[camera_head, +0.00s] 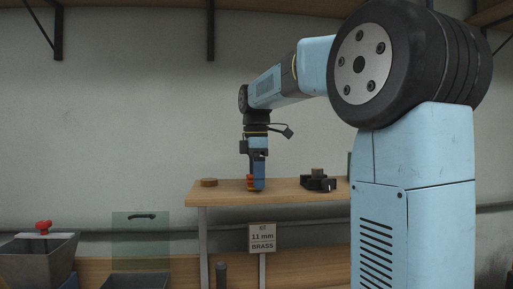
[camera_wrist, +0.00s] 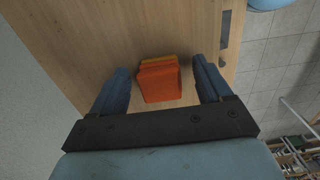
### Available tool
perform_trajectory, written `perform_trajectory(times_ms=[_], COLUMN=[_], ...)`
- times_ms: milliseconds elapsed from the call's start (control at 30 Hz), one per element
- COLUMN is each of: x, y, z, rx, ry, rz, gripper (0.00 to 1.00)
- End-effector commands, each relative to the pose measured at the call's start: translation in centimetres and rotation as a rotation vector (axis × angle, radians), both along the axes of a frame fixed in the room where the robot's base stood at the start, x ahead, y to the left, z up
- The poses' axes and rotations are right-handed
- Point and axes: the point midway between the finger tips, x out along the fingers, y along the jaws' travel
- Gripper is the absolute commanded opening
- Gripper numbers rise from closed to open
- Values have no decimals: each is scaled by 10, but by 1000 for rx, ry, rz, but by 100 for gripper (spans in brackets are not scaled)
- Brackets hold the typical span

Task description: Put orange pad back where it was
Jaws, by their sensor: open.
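The orange pad (camera_wrist: 160,84) shows in the wrist view over the wooden tabletop, with a yellow-orange edge along its far side. In the head view it is a small orange shape (camera_head: 250,184) at the bench top. My gripper (camera_wrist: 160,68) is open. Its two blue fingers stand left and right of the pad, with a visible gap on each side. In the head view my gripper (camera_head: 257,180) points straight down and its blue finger partly hides the pad. I cannot tell whether the pad touches the tabletop.
The wooden bench (camera_head: 225,192) also holds a round brown disc (camera_head: 209,182) at left and a black fixture (camera_head: 318,184) at right. A sign reading "11 mm BRASS" (camera_head: 262,237) stands in front. A grey bin with a red knob (camera_head: 43,227) is at lower left.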

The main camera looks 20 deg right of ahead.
Motion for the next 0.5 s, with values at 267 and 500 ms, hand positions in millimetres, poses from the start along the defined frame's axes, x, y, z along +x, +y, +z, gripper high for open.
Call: perform_trajectory(times_ms=[267, 500], x=[1, 1], y=[0, 1], z=[60, 97], rx=[0, 1], ry=[-13, -15], rz=[-1, 0], gripper=[77, 77])
